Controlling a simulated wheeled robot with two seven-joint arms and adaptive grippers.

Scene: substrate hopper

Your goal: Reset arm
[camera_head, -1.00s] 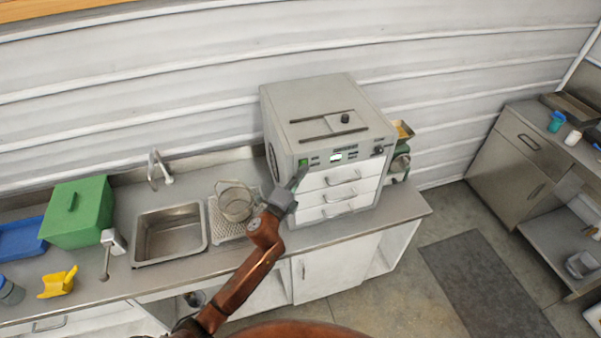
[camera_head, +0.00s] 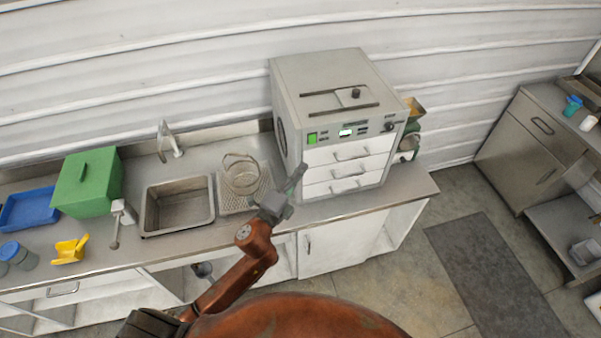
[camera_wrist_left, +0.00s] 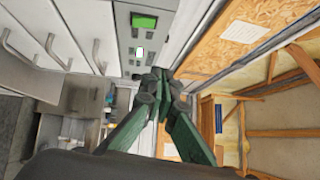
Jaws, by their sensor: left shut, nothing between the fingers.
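My left arm comes in from the lower left in the head view. Its gripper (camera_head: 299,176) is shut and empty, in front of the left side of the grey drawer machine (camera_head: 325,85). In the left wrist view the closed fingers (camera_wrist_left: 160,76) point toward the machine's control panel (camera_wrist_left: 138,45). The green button (camera_head: 312,138) on that panel is uncovered; it also shows in the left wrist view (camera_wrist_left: 144,21). A lit display (camera_head: 345,132) sits to its right. My right gripper is not in view.
A wire basket (camera_head: 241,175) stands on a perforated mat beside the sink (camera_head: 178,204). A green box (camera_head: 87,182), a blue tray (camera_head: 28,208) and a yellow scoop (camera_head: 70,250) are on the counter at left. Open floor lies at right, with a dark mat (camera_head: 488,270).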

